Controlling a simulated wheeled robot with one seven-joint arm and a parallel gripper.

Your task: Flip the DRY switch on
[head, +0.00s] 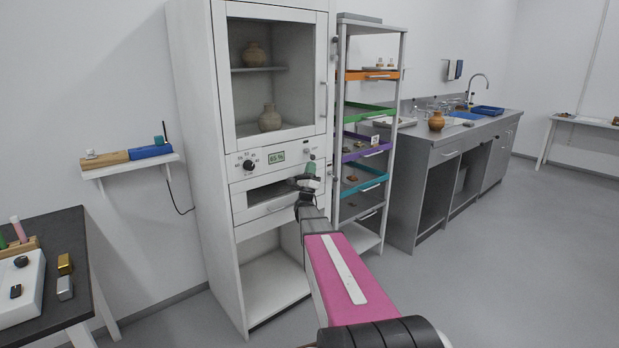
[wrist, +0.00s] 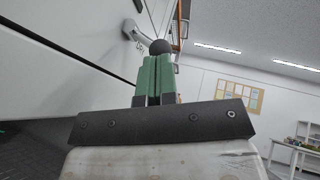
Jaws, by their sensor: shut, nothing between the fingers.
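The white drying cabinet (head: 204,150) has a control panel (head: 240,163) with a dark dial, a small display reading about 65 % and a small switch (head: 307,152) at its right end. The switch's label and position are too small to read. My gripper (head: 311,166) is in front of the panel's right end, just below the switch. In the wrist view its green fingers (wrist: 158,60) are pressed together and empty. A dark round knob (wrist: 160,46) shows right beyond the fingertips; I cannot tell whether they touch it.
The cabinet's glass door (head: 272,75) is closed, with pots inside. A drawer (head: 270,203) sits below the panel. A rack with coloured trays (head: 364,112) stands close on the right. A dark table (head: 60,290) is at the left. The floor at the right is clear.

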